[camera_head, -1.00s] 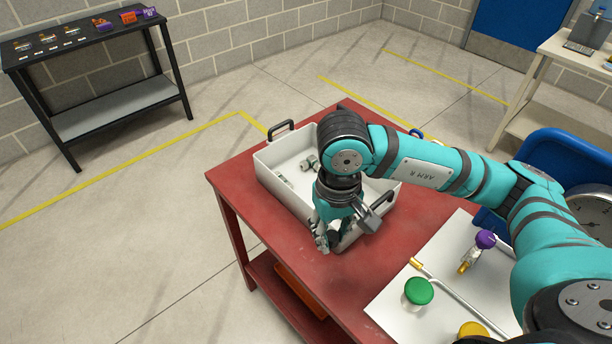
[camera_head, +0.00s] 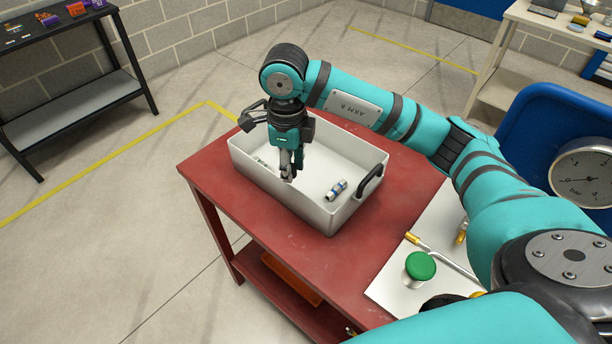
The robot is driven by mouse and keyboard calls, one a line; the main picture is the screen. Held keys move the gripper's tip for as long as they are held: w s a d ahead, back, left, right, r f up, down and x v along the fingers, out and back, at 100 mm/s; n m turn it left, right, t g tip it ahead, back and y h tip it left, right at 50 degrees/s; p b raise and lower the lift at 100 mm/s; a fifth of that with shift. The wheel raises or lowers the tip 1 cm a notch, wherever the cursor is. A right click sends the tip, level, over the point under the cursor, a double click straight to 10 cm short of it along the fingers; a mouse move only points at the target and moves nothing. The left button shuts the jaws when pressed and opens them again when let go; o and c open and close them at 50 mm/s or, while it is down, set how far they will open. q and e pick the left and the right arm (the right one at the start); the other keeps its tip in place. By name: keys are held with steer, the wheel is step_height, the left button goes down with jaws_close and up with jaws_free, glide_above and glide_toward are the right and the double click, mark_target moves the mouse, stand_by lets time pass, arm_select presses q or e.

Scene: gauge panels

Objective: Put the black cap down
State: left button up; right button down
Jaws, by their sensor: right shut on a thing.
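My right gripper (camera_head: 288,176) points down over the white tray (camera_head: 345,214). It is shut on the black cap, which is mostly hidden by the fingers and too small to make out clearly. The fingertips are inside the tray's outline, left of its middle; I cannot tell whether the cap touches the floor of the tray. My left gripper is not in view.
The tray stands on a red table (camera_head: 385,220) and holds a blue-and-silver fitting (camera_head: 338,190) at its right. A black handle (camera_head: 370,181) rises at its right end.

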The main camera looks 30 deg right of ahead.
steer(key=w+d+f+m+b, duration=0.2)
steer(key=w+m, duration=0.2)
steer(key=m, duration=0.8)
steer(key=w+d+f+m+b, duration=0.1)
steer(key=w+m+b, duration=0.15)
steer(key=m, duration=0.85)
steer(key=f, duration=0.3)
steer(key=f+p, duration=0.1)
steer(key=f, duration=0.2)
steer(key=f+p, duration=0.1)
steer(key=f, duration=0.2)
steer(key=shift+w+d+f, duration=0.15)
steer(key=shift+w+f, duration=0.15)
steer(key=shift+f, duration=0.2)
steer(key=shift+f, duration=0.1)
steer(key=c, duration=1.1)
jaws_free()
